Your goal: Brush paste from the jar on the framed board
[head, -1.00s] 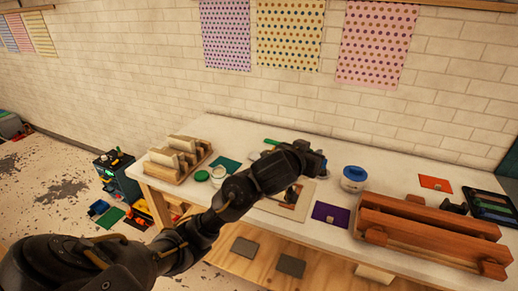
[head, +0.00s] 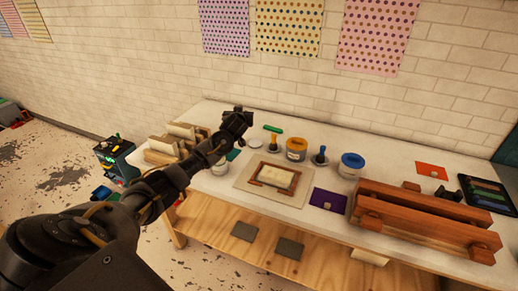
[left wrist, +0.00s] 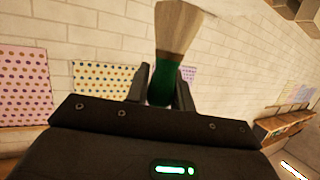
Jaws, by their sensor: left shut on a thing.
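My left gripper (head: 237,118) is raised over the back left of the table in the head view. In the left wrist view my left gripper (left wrist: 162,88) is shut on the green handle of a brush (left wrist: 178,30), its pale bristles pointing away from the jaws. The brush cannot be made out in the head view. The framed board (head: 246,186), with a cream sheet (head: 277,177) inside a brown wooden frame, lies to the right of the jar. My right gripper is not in view.
An orange-topped jar (head: 296,149), a blue-lidded tub (head: 351,166) and upright-handled tools stand behind and right of the board. A purple sheet (head: 328,201) lies right of it. A large wooden press (head: 425,218) fills the table's right side. A wooden rack stands left.

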